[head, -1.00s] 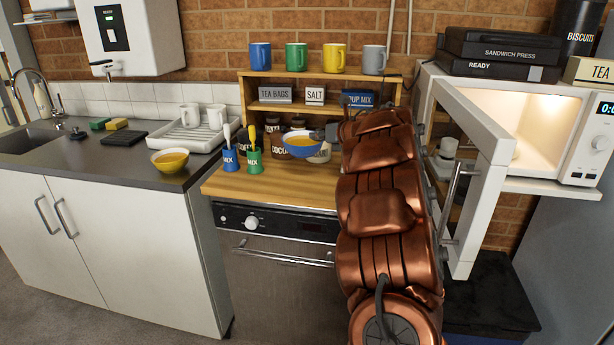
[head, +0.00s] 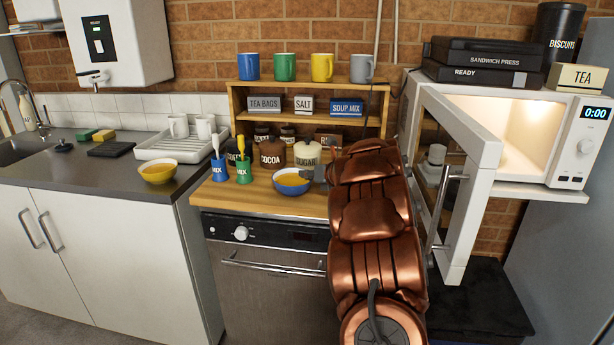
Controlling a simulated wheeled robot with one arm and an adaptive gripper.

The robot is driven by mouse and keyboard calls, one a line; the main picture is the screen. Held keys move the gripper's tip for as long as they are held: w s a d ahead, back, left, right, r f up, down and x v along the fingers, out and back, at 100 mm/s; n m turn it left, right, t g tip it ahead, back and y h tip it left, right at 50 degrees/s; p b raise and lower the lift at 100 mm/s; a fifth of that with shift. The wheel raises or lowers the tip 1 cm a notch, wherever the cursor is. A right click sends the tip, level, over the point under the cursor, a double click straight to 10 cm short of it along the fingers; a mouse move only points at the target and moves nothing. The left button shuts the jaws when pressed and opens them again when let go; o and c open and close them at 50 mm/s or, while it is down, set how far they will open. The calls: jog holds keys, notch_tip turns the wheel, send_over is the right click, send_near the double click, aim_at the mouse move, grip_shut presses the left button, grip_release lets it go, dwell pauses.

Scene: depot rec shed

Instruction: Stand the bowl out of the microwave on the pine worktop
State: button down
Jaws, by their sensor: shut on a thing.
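A blue bowl (head: 290,190) with orange-yellow contents is over the pine worktop (head: 237,200), near its front right part. It is level and upright. It looks at or just above the wood; I cannot tell whether its base touches. My gripper (head: 311,176) is shut on the bowl's right rim; my copper arm hides much of the gripper and the worktop's right end. The white microwave (head: 574,145) is at the right with its door (head: 470,140) swung wide open. Its lit inside looks empty where I can see it.
Blue (head: 218,172) and green (head: 244,172) utensil pots stand left of the bowl. Cocoa (head: 271,156) and sugar (head: 307,157) jars stand behind it. A yellow bowl (head: 158,174) is on the grey counter (head: 90,170). The worktop's front left is bare.

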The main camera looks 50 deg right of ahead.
jog(key=c, duration=1.2)
grip_release()
jog(key=shift+r, duration=0.1)
jog(key=shift+b+v, duration=0.35)
jog(key=shift+v, duration=3.4)
